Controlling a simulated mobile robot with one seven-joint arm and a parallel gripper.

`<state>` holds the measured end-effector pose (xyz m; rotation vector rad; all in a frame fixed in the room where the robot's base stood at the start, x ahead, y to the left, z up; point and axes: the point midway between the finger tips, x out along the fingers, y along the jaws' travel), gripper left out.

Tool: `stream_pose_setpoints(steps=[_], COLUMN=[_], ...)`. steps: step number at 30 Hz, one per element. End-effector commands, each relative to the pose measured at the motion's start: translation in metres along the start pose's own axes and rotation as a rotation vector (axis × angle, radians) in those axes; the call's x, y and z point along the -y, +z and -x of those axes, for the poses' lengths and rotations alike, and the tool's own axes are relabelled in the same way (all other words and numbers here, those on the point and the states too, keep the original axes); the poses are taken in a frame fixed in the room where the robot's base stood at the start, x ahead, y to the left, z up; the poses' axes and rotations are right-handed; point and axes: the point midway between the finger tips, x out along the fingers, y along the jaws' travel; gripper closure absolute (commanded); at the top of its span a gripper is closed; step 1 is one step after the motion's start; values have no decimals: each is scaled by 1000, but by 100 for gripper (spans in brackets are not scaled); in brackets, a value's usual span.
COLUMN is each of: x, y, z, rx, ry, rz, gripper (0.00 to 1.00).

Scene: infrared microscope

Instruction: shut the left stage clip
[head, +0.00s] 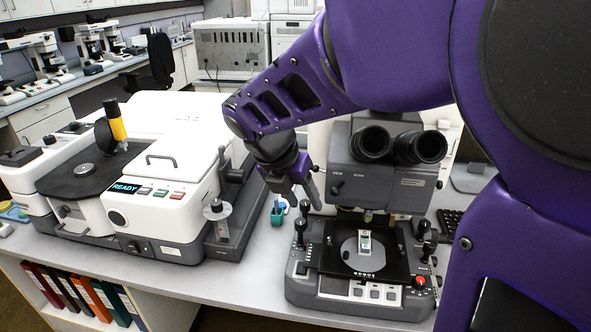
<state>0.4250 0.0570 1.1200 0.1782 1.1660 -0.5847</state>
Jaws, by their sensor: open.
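The microscope (384,190) stands at the right of the bench, with two black eyepieces above its stage. Its black stage plate (330,262) carries a round grey disc (350,257) with a small pale slide (364,243) on it. The stage clips are too small to make out, so I cannot tell how the left one sits. My gripper (302,196) hangs open, pointing down, up and to the left of the stage. It is apart from the stage, and nothing shows between its fingers.
A small teal cup (277,216) with tools stands under my gripper, left of the stage. Black knobs (301,225) rise at the stage's left edge. A large white instrument (165,190) fills the left of the bench.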

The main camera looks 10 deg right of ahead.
Motion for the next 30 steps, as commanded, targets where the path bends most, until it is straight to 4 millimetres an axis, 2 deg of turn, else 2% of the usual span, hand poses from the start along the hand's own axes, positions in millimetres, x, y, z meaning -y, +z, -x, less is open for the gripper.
stream_pose_setpoints(steps=[7, 11, 22, 30], x=[5, 5, 5, 5], y=[-8, -8, -12, -13], z=[-6, -21, -104, -146], rx=[-19, -20, -19, -18], ry=[-11, -12, -10, -9], rz=[54, 54, 52, 51], gripper=[51, 51, 51, 51])
